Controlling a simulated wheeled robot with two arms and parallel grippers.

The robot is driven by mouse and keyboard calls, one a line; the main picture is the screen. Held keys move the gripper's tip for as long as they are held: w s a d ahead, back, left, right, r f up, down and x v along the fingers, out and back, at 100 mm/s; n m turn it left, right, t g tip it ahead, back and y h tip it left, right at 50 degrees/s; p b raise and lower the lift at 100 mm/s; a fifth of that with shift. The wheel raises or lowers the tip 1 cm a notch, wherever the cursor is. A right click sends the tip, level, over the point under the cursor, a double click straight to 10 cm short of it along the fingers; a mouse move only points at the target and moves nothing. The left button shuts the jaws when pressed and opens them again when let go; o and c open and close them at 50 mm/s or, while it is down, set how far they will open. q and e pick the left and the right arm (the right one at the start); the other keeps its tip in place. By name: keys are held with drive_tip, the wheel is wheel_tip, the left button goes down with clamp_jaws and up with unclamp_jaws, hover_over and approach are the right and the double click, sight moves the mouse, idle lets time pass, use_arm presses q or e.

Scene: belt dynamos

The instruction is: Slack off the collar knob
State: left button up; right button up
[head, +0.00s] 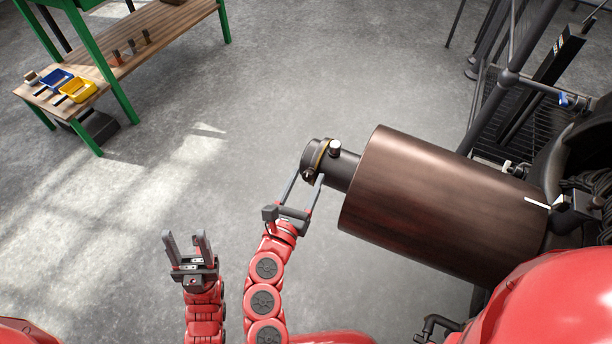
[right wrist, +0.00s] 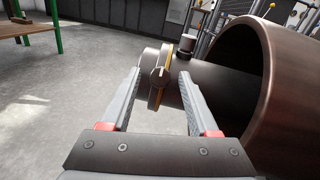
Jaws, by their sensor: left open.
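A dark collar (head: 316,152) with a thin yellow band sits at the free end of the shaft that sticks out of a large brown drum (head: 440,200). A small dark knob (head: 308,175) on the collar faces my right gripper (head: 307,178). In the right wrist view the knob (right wrist: 160,77) shows a raised bar, between and beyond the fingertips (right wrist: 159,74). The right fingers are apart, with gaps to the knob on both sides. A second, pale-topped knob (head: 335,147) stands on the shaft's upper side. My left gripper (head: 185,237) is open and empty, lower left.
A green-legged wooden bench (head: 150,40) stands at the upper left, with blue (head: 56,79) and yellow (head: 78,90) trays. Dark railings and machinery (head: 510,90) fill the right side. The grey floor left of the collar is clear.

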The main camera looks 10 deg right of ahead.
clamp_jaws()
drive_tip(key=shift+d+r+n+y+p, duration=0.1)
drive_tip(key=shift+r+n+y+p, duration=0.2)
drive_tip(key=shift+n+p, duration=0.35)
drive_tip(key=shift+f+n, duration=0.15)
drive_tip(key=shift+n, duration=0.2)
drive_tip(key=shift+f, duration=0.1)
drive_tip(key=shift+o, duration=0.5)
unclamp_jaws()
